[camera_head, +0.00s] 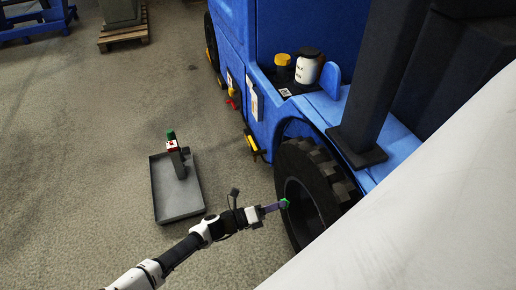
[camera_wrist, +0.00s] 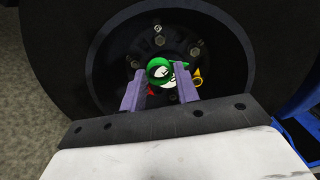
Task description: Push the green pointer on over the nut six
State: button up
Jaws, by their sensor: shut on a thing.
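My gripper (camera_head: 275,208) reaches toward the open side of the black wheel (camera_head: 291,165). It is shut on the green pointer (camera_head: 284,203), a small ring-shaped piece. In the wrist view the green pointer (camera_wrist: 153,67) sits between the purple fingertips of my gripper (camera_wrist: 159,76), in front of the dark wheel hub (camera_wrist: 113,62). Bare wheel nuts show above it (camera_wrist: 159,41) and to its upper right (camera_wrist: 194,52). Which nut is six, and whether the pointer touches a nut, I cannot tell. The pointer and fingers hide part of the hub.
A yellow pointer (camera_wrist: 198,80) and a partly hidden red piece (camera_wrist: 151,89) show on the hub. A grey tray (camera_head: 160,190) with a post stands on the floor at left. The blue truck (camera_head: 235,70) carries jars on its step. Open floor lies left.

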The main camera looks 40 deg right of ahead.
jog(key=b+x, duration=0.1)
jog(key=x, duration=1)
jog(key=shift+g, duration=0.3)
jog(key=shift+w+a+b, duration=0.1)
jog(key=shift+a+b, duration=0.05)
jog(key=shift+b, duration=0.2)
dwell(0.6)
jog(key=shift+b+x, duration=0.85)
jog(key=shift+x, duration=1.1)
dwell(1.4)
jog(key=o, duration=0.8)
jog(key=shift+o, duration=0.2)
